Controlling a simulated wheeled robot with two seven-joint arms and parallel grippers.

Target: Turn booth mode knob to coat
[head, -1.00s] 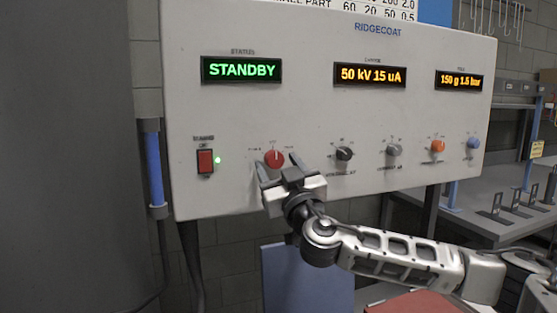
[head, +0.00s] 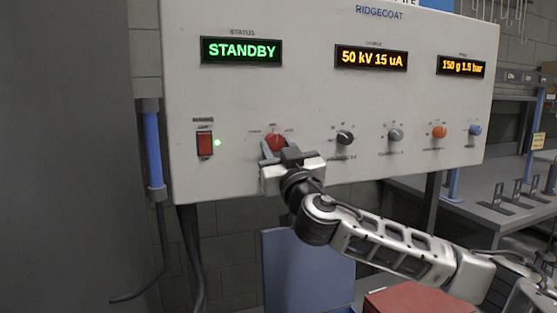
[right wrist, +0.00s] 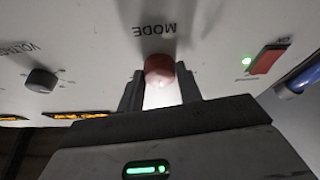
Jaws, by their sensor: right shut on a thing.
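The red mode knob (head: 275,140) is on the white control panel (head: 300,100), right of the rocker switch. The right wrist view shows it as a red knob (right wrist: 159,69) below the word MODE, which appears upside down. My right gripper (head: 277,150) is at the knob from below, its fingers on either side and shut on it. The fingers also show in the right wrist view (right wrist: 159,84). The knob's pointer and small position labels are partly hidden or too small to read. The status display (head: 241,51) reads STANDBY. My left gripper is not in view.
A red rocker switch (head: 205,144) with a green light is left of the knob. A black knob (head: 345,137), a grey knob (head: 396,134), an orange knob (head: 439,132) and a blue knob (head: 475,130) are to its right. A grey bench (head: 480,215) stands at the right.

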